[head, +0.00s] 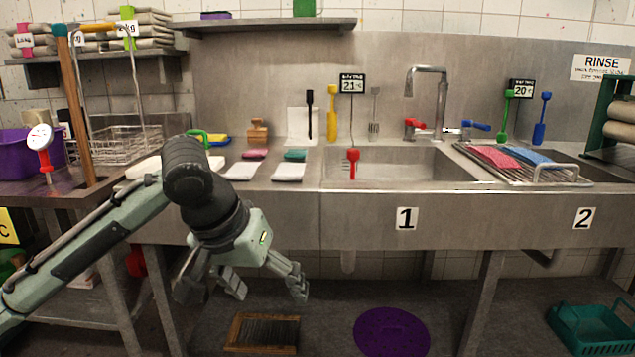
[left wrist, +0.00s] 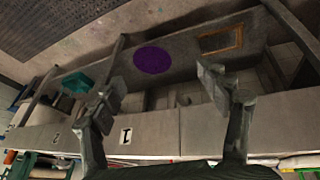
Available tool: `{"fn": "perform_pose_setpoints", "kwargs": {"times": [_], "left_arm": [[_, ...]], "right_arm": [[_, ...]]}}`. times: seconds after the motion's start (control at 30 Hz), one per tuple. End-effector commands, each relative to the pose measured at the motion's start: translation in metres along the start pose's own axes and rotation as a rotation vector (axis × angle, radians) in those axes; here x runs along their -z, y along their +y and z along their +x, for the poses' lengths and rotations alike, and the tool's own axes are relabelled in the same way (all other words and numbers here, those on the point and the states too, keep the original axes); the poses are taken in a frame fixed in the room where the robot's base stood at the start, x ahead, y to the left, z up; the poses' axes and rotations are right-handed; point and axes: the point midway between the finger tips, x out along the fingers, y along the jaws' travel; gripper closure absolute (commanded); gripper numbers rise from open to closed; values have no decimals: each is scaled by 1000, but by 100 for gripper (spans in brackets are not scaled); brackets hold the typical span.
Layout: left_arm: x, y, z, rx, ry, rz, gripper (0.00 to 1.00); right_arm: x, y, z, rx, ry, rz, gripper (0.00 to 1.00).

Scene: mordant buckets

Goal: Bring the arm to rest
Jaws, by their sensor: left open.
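My left arm comes in from the left in the head view. My left gripper (head: 268,287) hangs in front of the counter's front panel, above the floor, with its fingers spread and nothing between them. In the left wrist view the two fingers of my left gripper (left wrist: 162,105) stand wide apart, with the sink front and the floor seen between and beyond them. My right gripper does not show in either view.
The steel sink counter (head: 455,215) runs across behind the gripper, its panels marked 1 and 2. Below are a wood-framed mat (head: 262,333), a purple round mat (head: 391,332) and a green crate (head: 592,329). A side table (head: 70,190) stands left. Floor between the mats is clear.

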Motion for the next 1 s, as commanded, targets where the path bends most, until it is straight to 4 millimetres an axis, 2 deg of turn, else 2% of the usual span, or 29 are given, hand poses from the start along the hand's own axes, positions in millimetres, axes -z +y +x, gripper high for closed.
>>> {"fn": "perform_pose_setpoints", "kwargs": {"times": [0.03, 0.27, 0.37, 0.47, 0.57, 0.67, 0.7, 0.83, 0.9, 1.0], "left_arm": [[-2, -5, 12, -10, 0, -12, 24], [-6, -35, 60, -29, 37, -47, 24], [-13, -54, 86, -23, 53, -64, 24], [-28, -82, 118, 3, 66, -81, 24], [-58, -123, 155, 59, 73, -90, 24], [-103, -173, 191, 149, 64, -78, 24], [-124, -192, 203, 188, 54, -67, 24], [-196, -252, 228, 319, 3, -9, 24], [-231, -278, 234, 381, -32, 32, 24], [-274, -307, 236, 450, -79, 87, 24]], "right_arm": [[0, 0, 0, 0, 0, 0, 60], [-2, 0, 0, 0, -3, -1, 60], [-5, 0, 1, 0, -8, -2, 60], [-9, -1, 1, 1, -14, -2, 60], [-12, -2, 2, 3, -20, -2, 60], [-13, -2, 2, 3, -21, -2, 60], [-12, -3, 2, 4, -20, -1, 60], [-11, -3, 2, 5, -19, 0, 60], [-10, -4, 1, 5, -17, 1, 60], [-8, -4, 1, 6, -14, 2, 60]]}}
